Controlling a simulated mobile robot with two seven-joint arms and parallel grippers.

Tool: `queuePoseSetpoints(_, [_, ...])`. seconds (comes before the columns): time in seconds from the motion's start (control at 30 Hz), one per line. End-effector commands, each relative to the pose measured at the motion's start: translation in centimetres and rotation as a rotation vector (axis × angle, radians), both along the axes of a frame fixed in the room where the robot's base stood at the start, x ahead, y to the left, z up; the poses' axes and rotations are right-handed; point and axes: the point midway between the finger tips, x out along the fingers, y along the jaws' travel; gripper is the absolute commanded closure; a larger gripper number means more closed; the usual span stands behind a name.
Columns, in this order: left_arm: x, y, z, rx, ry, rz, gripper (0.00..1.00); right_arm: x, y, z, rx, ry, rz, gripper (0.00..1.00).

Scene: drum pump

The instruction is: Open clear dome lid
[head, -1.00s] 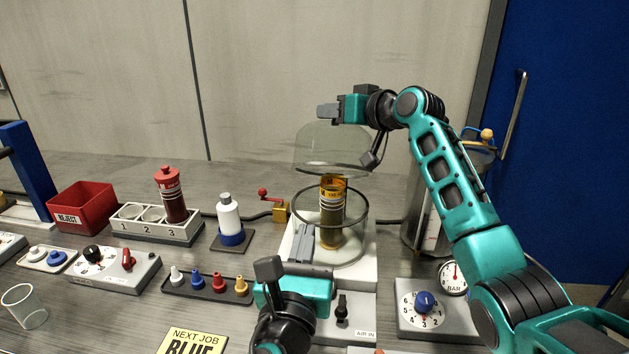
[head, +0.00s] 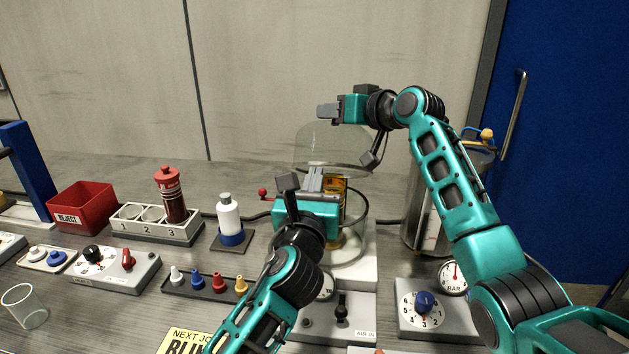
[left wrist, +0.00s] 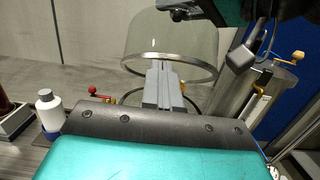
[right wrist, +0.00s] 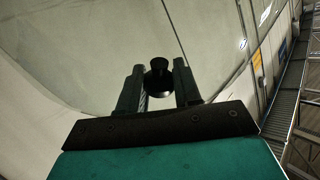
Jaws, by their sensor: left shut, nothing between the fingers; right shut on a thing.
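The clear dome lid (head: 318,142) hangs raised above the pump base (head: 362,262), apart from the dark ring (head: 366,206) below it. My right gripper (head: 328,111) is above the dome, shut on its black knob (right wrist: 158,78), which shows between the fingers in the right wrist view. My left gripper (head: 314,180) is shut and empty at the height of the dome's lower rim. In the left wrist view its fingers (left wrist: 160,82) overlap the metal rim (left wrist: 190,64); I cannot tell whether they touch. The amber cartridge (head: 338,194) stands inside the ring, partly hidden by my left gripper.
A white bottle (head: 228,217), a red bottle in a numbered rack (head: 152,236) and a red reject bin (head: 82,206) stand to the left. A steel cylinder (head: 420,230) and a dial box (head: 408,325) are on the right. Coloured pegs (head: 218,284) sit in front.

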Motion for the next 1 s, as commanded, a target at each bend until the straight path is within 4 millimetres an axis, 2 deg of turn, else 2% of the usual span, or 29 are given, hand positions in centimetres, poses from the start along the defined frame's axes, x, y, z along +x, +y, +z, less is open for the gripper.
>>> queuePoseSetpoints(0.03, [0.0, 0.0, 0.0, 0.0, 0.0, 0.0, 1.0, 0.0, -0.1, 1.0, 0.006, -0.021, -0.003, 1.0])
queuePoseSetpoints(0.17, [0.1, 0.0, 0.3, 0.0, -0.001, 0.0, 1.0, 0.0, -0.1, 1.0, 0.006, -0.021, -0.003, 1.0])
queuePoseSetpoints(0.4, [1.2, -0.1, 1.9, 0.0, -0.004, 0.003, 1.0, 0.0, 0.1, 1.0, 0.007, -0.019, 0.001, 1.0])
queuePoseSetpoints(0.63, [1.3, 0.0, 1.9, -0.003, -0.004, 0.006, 1.0, -0.2, 0.5, 0.7, 0.004, -0.012, 0.012, 1.0])
queuePoseSetpoints(0.67, [1.3, 0.0, 1.9, -0.002, -0.004, 0.005, 1.0, -0.2, 0.6, 0.7, 0.003, -0.011, 0.012, 0.65])
queuePoseSetpoints(0.87, [1.2, -0.1, 2.1, -0.003, -0.008, 0.003, 1.0, -0.2, 0.6, 0.4, 0.002, -0.006, 0.013, 0.46])
queuePoseSetpoints(1.0, [1.1, -0.1, 2.1, -0.003, -0.009, 0.001, 1.0, -0.2, 0.5, 0.2, 0.002, -0.002, 0.011, 0.46])
